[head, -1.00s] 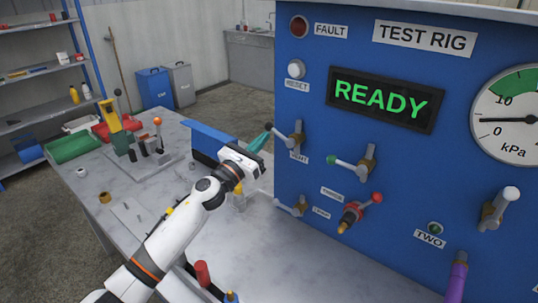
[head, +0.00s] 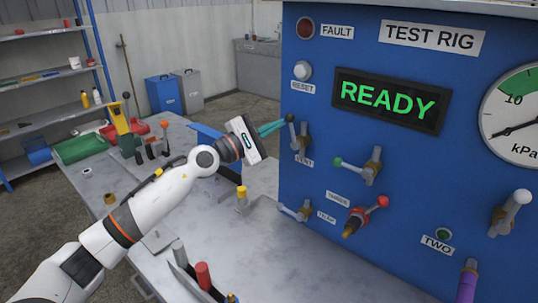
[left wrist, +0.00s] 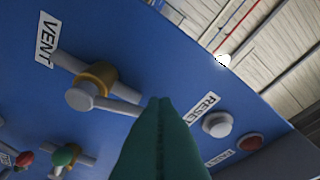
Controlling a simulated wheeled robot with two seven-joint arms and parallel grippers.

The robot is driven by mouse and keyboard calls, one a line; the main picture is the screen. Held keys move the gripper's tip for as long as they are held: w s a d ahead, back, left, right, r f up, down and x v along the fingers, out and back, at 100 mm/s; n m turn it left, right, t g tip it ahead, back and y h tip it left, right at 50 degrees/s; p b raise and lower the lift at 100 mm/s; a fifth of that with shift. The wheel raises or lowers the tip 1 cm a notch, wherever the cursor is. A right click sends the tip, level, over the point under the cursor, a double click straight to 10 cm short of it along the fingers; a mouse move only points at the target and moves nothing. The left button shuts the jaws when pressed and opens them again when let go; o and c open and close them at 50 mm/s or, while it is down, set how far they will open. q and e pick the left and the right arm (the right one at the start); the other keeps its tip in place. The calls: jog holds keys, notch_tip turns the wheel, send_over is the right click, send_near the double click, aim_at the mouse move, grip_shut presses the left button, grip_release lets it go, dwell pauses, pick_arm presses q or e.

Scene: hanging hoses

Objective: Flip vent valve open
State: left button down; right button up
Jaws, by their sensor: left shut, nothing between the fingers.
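The vent valve (head: 303,142) is on the left edge of the blue test rig, above its VENT label (head: 303,161). Its grey lever with a dark knob (head: 290,118) points up toward the RESET button. In the left wrist view the valve's brass body (left wrist: 96,76) and grey lever (left wrist: 118,105) show beside the VENT label (left wrist: 47,38); the lever's end is hidden behind my fingers. My left gripper (head: 279,126) has its teal fingers shut and empty, their tips right at the lever's knob end; they also show in the left wrist view (left wrist: 159,105). My right gripper is not in view.
A green-tipped valve (head: 358,168), a red-tipped valve (head: 360,217) and a lower left valve (head: 296,211) are close by on the rig. The display (head: 388,99) reads READY. The table (head: 210,255) below holds tools and a red cylinder (head: 203,275).

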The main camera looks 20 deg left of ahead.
pick_arm(q)
jog(key=shift+s+d+r+m+g+b, duration=0.15)
jog(key=shift+d+r+m+g+b, duration=0.2)
jog(key=shift+m, duration=0.5)
jog(key=shift+s+d+r+m+g, duration=0.15)
jog(key=shift+d+m, duration=0.3)
jog(key=shift+m, duration=0.4)
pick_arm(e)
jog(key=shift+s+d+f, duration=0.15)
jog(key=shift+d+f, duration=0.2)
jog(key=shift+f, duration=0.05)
pick_arm(q)
jog(key=shift+f, duration=0.1)
